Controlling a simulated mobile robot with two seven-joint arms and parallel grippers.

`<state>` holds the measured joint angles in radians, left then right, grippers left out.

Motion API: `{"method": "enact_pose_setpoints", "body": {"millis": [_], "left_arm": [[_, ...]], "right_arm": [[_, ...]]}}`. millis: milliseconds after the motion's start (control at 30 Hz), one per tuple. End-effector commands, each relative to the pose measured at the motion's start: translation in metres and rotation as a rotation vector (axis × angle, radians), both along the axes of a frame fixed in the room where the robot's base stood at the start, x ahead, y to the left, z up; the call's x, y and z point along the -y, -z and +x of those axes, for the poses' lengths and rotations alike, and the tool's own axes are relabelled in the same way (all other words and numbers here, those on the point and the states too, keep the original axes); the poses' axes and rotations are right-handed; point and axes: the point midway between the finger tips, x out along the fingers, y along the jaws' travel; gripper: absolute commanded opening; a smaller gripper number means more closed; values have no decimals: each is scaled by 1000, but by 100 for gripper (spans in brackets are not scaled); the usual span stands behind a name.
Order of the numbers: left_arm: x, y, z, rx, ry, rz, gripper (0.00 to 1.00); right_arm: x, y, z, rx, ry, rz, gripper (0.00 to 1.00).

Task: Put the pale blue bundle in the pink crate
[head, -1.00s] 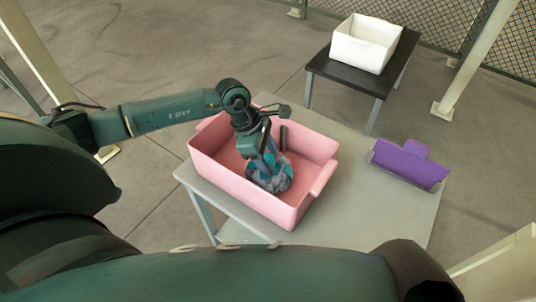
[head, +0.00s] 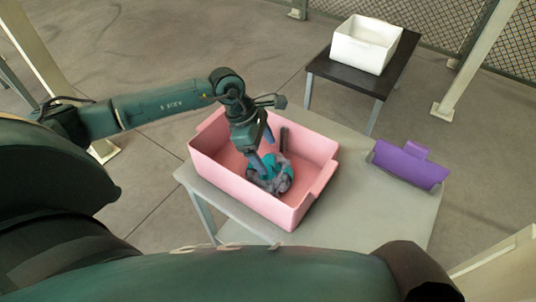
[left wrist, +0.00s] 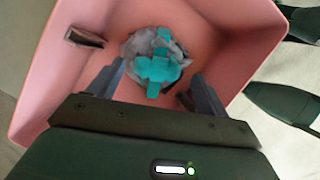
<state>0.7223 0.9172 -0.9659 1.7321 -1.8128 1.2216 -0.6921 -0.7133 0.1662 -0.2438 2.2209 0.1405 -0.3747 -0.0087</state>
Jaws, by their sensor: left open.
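The bundle (head: 271,176), blue-grey with teal parts, lies on the floor of the pink crate (head: 243,193). The left wrist view also shows the bundle (left wrist: 156,60) inside the crate (left wrist: 235,18), beyond my fingers. My left gripper (head: 262,150) is open just above the bundle, inside the crate's opening. In the left wrist view its two fingers (left wrist: 155,85) are spread, with the bundle ahead of them and apart from them. My right gripper does not show.
The crate stands on a grey table (head: 383,215). A purple holder (head: 408,166) sits at the table's right. A white bin (head: 366,45) stands on a dark table (head: 342,75) behind. A dark piece (head: 284,139) shows at the crate's inner far wall.

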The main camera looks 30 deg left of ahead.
Motion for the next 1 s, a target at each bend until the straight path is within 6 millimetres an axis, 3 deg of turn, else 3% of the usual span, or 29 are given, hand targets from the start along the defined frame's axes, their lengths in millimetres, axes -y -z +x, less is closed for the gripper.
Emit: {"method": "enact_pose_setpoints", "body": {"millis": [200,400,600,1000], "left_arm": [[-19,-46,-4,4,-2,1,78],[-30,-76,-7,3,-1,1,78],[-34,-86,-9,0,0,0,78],[-34,-86,-9,0,0,0,78]], "right_arm": [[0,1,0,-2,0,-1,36],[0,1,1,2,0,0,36],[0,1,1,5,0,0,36],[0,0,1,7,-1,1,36]]}}
